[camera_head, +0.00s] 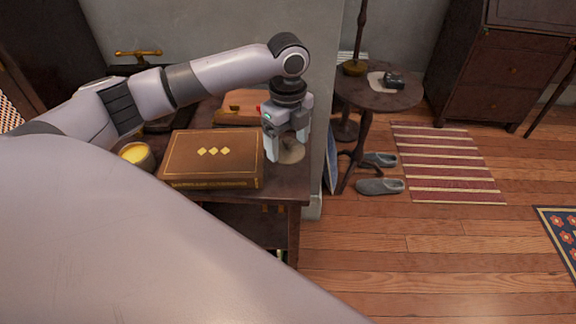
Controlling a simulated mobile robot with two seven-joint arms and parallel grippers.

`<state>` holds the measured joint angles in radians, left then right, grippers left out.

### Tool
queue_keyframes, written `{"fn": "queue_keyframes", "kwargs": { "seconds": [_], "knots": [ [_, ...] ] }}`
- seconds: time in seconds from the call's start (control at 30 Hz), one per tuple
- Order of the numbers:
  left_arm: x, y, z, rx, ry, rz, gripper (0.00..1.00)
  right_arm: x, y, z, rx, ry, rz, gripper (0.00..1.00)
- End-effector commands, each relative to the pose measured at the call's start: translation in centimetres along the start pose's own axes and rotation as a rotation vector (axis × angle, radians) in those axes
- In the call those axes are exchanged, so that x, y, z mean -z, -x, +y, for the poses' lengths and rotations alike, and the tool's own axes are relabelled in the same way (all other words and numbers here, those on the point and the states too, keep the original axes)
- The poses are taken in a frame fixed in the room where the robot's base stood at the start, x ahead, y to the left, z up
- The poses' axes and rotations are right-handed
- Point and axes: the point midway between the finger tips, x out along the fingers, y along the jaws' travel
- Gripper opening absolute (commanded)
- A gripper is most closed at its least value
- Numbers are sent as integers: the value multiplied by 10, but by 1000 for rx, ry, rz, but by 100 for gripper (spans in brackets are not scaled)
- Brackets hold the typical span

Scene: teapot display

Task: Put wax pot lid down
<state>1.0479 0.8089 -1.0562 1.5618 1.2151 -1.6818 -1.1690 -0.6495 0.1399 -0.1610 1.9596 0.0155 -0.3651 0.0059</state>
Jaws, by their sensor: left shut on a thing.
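My left gripper (286,148) points down over the right end of the dark wooden desk (285,185). It is shut on a small round tan lid (293,153), which is at or just above the desk top; I cannot tell if it touches. The fingers hide part of the lid. The wax pot (136,154), a small pot with yellow wax inside, stands uncovered at the left of the desk, partly hidden by my arm. My right gripper is not in view.
A brown box with gold diamonds (210,158) lies between pot and gripper. An orange-brown case (238,106) lies behind it. The desk's right edge is close to the gripper, with a wall beside it. A round side table (380,97) stands further right.

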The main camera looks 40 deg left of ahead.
Motion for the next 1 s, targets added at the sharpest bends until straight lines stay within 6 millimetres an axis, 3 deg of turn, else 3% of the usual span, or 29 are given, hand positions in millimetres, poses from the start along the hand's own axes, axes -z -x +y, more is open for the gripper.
{"fn": "queue_keyframes", "kwargs": {
  "seconds": [0.27,0.53,0.97,1.0],
  "knots": [
    [0,-29,0,0,0,0,49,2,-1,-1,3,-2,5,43],
    [0,-72,0,0,1,0,49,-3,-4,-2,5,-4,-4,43],
    [0,-80,0,1,0,0,49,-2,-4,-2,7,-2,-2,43],
    [0,-81,0,1,0,0,82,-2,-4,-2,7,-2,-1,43]
  ]
}}
